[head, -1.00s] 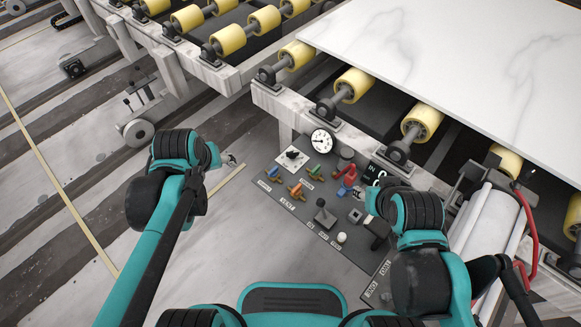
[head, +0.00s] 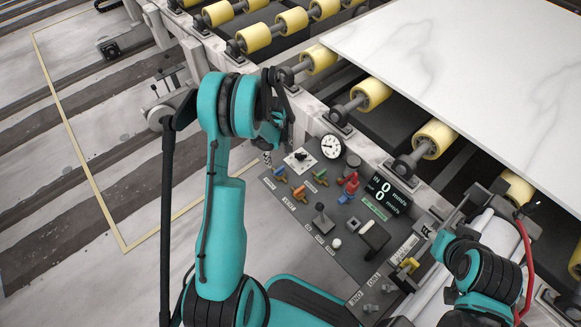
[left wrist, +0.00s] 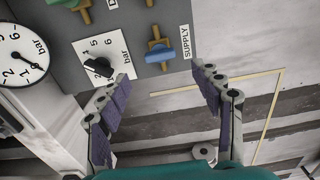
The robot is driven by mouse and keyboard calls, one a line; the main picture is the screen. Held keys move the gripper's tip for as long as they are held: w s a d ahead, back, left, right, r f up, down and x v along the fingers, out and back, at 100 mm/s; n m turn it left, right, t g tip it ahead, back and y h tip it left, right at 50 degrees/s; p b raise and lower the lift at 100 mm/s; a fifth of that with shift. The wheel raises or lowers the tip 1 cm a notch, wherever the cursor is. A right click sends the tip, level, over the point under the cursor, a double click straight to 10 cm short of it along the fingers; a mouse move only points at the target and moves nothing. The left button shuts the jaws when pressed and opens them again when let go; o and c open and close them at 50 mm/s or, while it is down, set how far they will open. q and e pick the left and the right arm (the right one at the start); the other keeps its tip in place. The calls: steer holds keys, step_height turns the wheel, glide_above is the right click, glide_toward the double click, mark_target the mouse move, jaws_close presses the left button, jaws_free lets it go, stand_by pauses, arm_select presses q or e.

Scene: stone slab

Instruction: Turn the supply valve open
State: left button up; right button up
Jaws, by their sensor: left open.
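The supply valve (head: 279,172) has a blue handle and a brass body at the left end of the grey control panel (head: 343,262). In the left wrist view the valve (left wrist: 159,53) sits beside the SUPPLY label (left wrist: 186,42), its blue handle lying crosswise to the brass body. My left gripper (left wrist: 161,73) is open, its purple-padded fingers either side of the valve's line. The fingertips appear short of the handle and hold nothing. In the head view the left gripper is partly hidden by its arm. My right arm is at the lower right, its fingers not clear.
A pressure dial (head: 332,147) and a black regulator knob (head: 300,157) are close to the supply valve. Orange (head: 299,194), green (head: 320,176) and red (head: 350,182) handles stand nearby, with a joystick (head: 321,214). Yellow rollers (head: 371,95) carry a white slab (head: 450,70) behind.

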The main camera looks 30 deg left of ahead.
mark_target(279, 169)
arm_select(q)
step_height(279, 169, down, 8)
steer(key=b, duration=0.3)
steer(key=shift+r, duration=0.1)
steer(key=c, duration=1.2)
